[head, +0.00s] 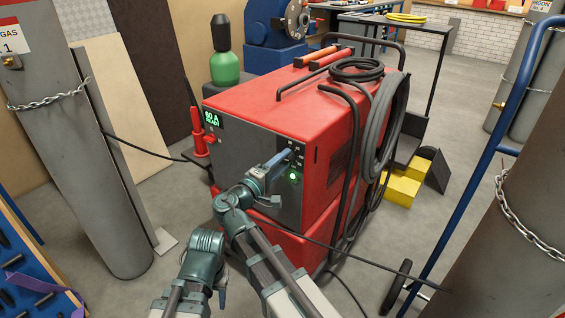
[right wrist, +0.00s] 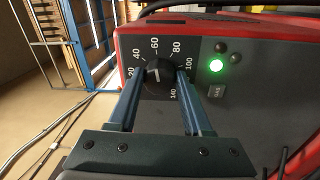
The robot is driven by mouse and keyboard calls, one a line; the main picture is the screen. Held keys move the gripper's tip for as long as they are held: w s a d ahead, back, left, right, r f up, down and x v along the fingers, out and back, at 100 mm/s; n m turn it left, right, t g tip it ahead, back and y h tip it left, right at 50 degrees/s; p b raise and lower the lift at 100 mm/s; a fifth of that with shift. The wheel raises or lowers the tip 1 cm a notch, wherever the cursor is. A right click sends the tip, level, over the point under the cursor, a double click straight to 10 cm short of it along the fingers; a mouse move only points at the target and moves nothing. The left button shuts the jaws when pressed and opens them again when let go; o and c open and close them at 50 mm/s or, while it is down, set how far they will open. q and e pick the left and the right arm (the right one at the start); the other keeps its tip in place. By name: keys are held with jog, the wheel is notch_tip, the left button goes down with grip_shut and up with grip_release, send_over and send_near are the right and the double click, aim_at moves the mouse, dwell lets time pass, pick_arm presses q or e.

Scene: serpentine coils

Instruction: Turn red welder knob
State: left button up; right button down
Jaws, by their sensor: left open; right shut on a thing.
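The red welder (head: 265,100) stands in the middle of the head view, with a dark front panel. Its display (head: 211,119) glows green and appears to read 60 A READY. The round black knob (right wrist: 163,77) shows in the right wrist view, with a white pointer mark and a dial numbered from 20 to 140 around it. My right gripper (head: 287,156) is at the panel; in the right wrist view its blue fingers (right wrist: 163,82) are shut on the knob's sides. My left gripper (head: 222,290) is low in front of the welder, open and away from it, its fingers barely visible.
A green light (right wrist: 216,66) glows right of the dial. Black cables (head: 385,120) hang on the welder's right side, and a cable crosses the floor. A grey gas cylinder (head: 80,170) stands left. A blue trolley frame (head: 480,170) and chained cylinder stand right.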

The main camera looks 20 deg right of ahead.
dwell(0.3)
jog(key=shift+c, duration=1.7)
grip_release()
jog(key=shift+s, duration=0.1)
